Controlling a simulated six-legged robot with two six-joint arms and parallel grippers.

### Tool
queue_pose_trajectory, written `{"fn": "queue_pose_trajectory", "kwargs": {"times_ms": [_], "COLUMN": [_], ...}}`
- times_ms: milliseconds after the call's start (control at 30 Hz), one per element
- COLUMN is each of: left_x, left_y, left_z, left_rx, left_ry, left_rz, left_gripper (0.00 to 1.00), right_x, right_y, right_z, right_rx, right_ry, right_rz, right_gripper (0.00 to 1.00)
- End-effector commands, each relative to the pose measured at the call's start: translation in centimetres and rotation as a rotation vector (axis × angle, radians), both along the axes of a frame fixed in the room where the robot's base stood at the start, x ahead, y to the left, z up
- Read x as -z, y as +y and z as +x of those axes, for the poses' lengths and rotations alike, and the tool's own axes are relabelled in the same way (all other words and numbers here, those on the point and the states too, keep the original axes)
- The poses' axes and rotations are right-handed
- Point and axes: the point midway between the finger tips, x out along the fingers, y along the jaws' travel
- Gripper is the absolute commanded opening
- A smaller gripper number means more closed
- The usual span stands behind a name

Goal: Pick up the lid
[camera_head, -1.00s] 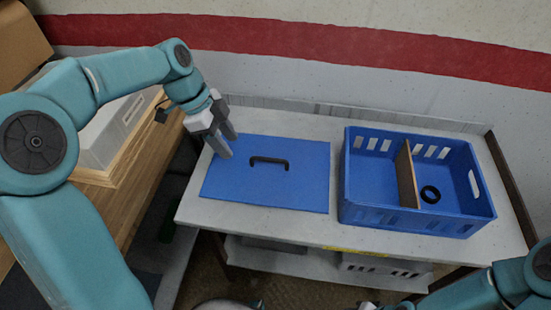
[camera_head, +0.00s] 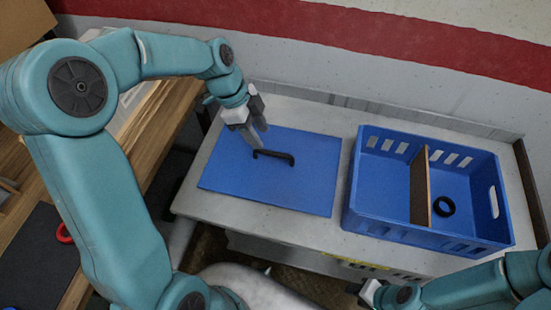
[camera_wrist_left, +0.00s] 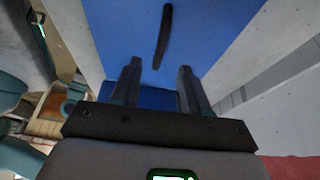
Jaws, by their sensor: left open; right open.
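The lid (camera_head: 310,185) is a flat blue rectangle lying on the pale table, with a dark bar handle (camera_head: 275,157) on its top.
A blue crate (camera_head: 385,226) stands on the table right of the lid, with a brown divider (camera_head: 420,187) and a black ring (camera_head: 444,206) inside. A wooden bench (camera_head: 150,140) is at the left. A low ledge and wall close off the table's back.

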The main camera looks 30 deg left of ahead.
Motion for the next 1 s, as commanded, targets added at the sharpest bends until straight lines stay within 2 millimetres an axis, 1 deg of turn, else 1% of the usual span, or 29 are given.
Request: {"fn": "queue_pose_trajectory", "kwargs": {"times_ms": [33, 100, 200, 367, 500, 600, 733, 900, 933, 967, 1000], "left_x": [1.1, 2.2, 3.2, 4.2, 6.1, 7.5, 8.2, 8.3, 8.3, 8.3, 8.3], "left_y": [-0.5, -1.0, -1.4, -2.0, -3.1, -3.6, -3.9, -3.9, -3.8, -3.8, -3.8], "left_z": [0.0, 0.1, 0.3, 0.7, 1.3, 1.5, 1.7, 1.7, 1.7, 1.7, 1.7], "left_rx": [0.002, 0.002, 0.001, 0.002, 0.002, 0.001, 0.000, 0.000, 0.000, 0.000, 0.000], "left_ry": [0.004, 0.004, 0.002, 0.001, 0.004, 0.004, 0.001, -0.001, -0.001, -0.001, -0.001], "left_rz": [-0.001, -0.001, 0.000, 0.000, -0.001, -0.001, 0.000, 0.000, 0.000, 0.000, 0.000], "left_gripper": [0.45, 0.45, 0.45, 0.45, 0.45, 0.45, 0.45, 0.45, 0.41, 0.32, 0.19], "right_x": [0.0, 0.0, -0.1, -0.3, -0.9, -0.9, -0.9, -0.9, -0.9, -0.9, -0.9], "right_y": [0.0, 0.0, 0.0, 0.0, 0.0, 0.0, 0.0, 0.0, 0.0, 0.0, 0.0], "right_z": [0.0, 0.0, 0.0, 0.0, 0.0, 0.0, 0.0, 0.0, 0.0, 0.0, 0.0], "right_rx": [0.000, 0.000, 0.000, 0.000, 0.000, 0.000, 0.000, 0.000, 0.000, 0.000, 0.000], "right_ry": [0.000, 0.000, 0.000, 0.000, 0.000, 0.000, 0.000, 0.000, 0.000, 0.000, 0.000], "right_rz": [0.000, 0.000, 0.000, 0.000, 0.000, 0.000, 0.000, 0.000, 0.000, 0.000, 0.000], "right_gripper": [0.41, 0.41, 0.41, 0.41, 0.41, 0.41, 0.41, 0.41, 0.41, 0.41, 0.41]}}
